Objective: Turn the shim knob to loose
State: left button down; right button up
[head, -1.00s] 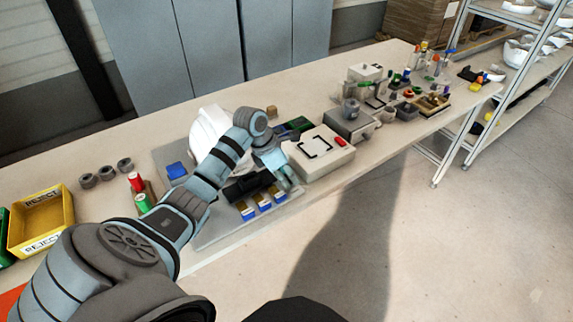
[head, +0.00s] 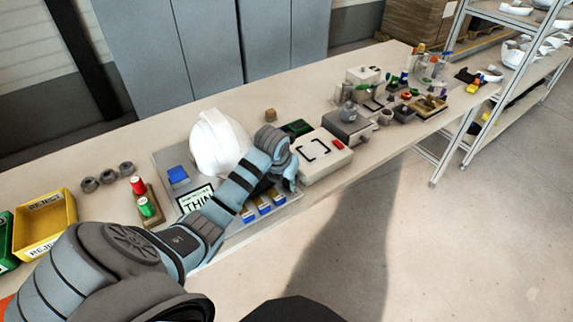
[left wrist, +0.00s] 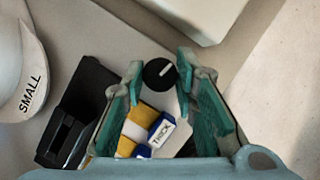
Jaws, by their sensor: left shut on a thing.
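The shim knob (left wrist: 157,75), a round black knob with a white pointer line, is in the left wrist view. The line points up and to the right. My left gripper (left wrist: 162,72) has its teal fingers on both sides of the knob and is shut on it. In the head view my left wrist hides the knob, and my left gripper (head: 289,180) shows only in part. A white helmet shell (head: 217,148) stands behind my arm; its side in the left wrist view (left wrist: 16,75) reads SMALL. My right gripper is not in view.
Beside the knob are a black holder (left wrist: 84,100) and a yellow, white and blue block marked THICK (left wrist: 162,135). A white box with a red button (head: 318,158) is just right of my wrist.

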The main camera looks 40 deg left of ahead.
pick_arm(q)
jog(key=shift+n+b, duration=0.3)
dwell(0.4)
jog(key=c, duration=1.6)
grip_release()
jog(key=shift+o, duration=0.2)
